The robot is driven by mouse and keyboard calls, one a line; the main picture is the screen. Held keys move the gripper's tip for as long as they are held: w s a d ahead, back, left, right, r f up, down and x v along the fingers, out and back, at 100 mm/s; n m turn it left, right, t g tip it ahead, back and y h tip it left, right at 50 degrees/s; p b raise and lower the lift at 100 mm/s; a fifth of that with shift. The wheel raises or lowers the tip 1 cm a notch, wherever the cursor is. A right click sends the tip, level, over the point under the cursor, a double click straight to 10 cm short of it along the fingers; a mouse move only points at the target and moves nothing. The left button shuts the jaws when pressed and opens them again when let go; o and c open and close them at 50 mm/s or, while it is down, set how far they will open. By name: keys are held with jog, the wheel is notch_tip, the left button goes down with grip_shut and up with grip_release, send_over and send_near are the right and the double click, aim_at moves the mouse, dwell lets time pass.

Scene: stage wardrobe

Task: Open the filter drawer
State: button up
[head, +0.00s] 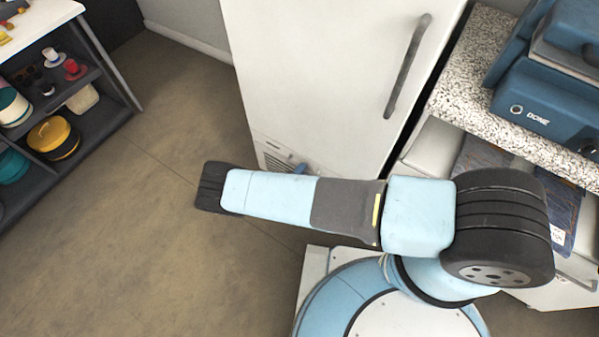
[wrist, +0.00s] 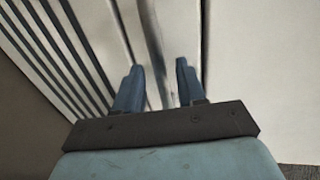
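The tall white cabinet (head: 320,70) stands ahead with a slatted panel low on its front, which looks like the filter drawer (head: 272,150). The panel sits flush as far as I can see, and my arm hides its lower part. In the wrist view, dark slots of the slatted front (wrist: 50,50) run along the left. My gripper (wrist: 158,72) is open, its two blue fingers pointing at the cabinet front. A narrow grey upright bar (wrist: 153,40) shows between the fingertips, with gaps on both sides. In the head view only a blue bit of the gripper (head: 299,168) shows.
A long dark handle (head: 407,66) is on the cabinet door. A speckled counter (head: 465,105) with a blue machine (head: 545,105) stands at right. A shelf unit (head: 110,75) with hats stands at left. The floor (head: 130,220) between is clear.

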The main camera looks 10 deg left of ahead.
grip_shut()
dwell(0.5)
